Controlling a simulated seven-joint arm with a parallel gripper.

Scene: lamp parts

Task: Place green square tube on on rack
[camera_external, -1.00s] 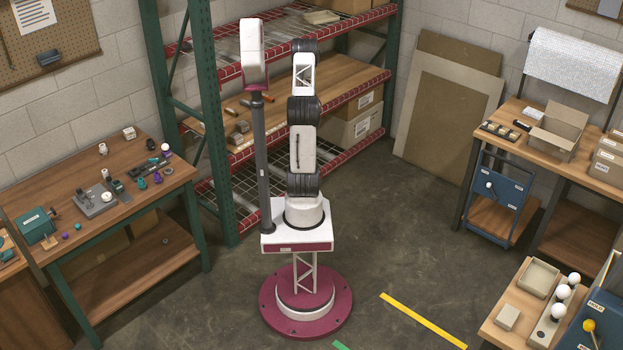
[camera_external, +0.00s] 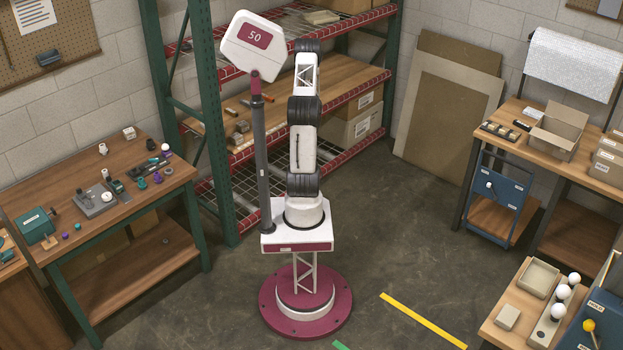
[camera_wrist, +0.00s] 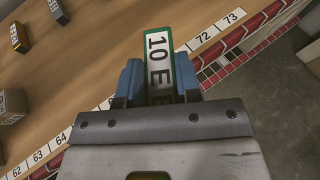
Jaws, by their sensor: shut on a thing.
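In the wrist view, the green square tube (camera_wrist: 158,48) has green edges and a white label face reading "10 E" and further letters. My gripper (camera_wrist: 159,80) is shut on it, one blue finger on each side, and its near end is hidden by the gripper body. The tube is over the rack's wooden shelf (camera_wrist: 110,45), close to the numbered front edge; whether it touches the shelf I cannot tell. In the external view the rack (camera_external: 345,85) stands behind my arm; the gripper and tube cannot be made out there.
A yellow-edged block (camera_wrist: 20,38) and another labelled block (camera_wrist: 58,11) lie on the shelf at upper left, with a brown box (camera_wrist: 12,106) at the left edge. Number labels (camera_wrist: 233,18) and a red-and-white rail run along the shelf front. The shelf around the tube looks clear.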

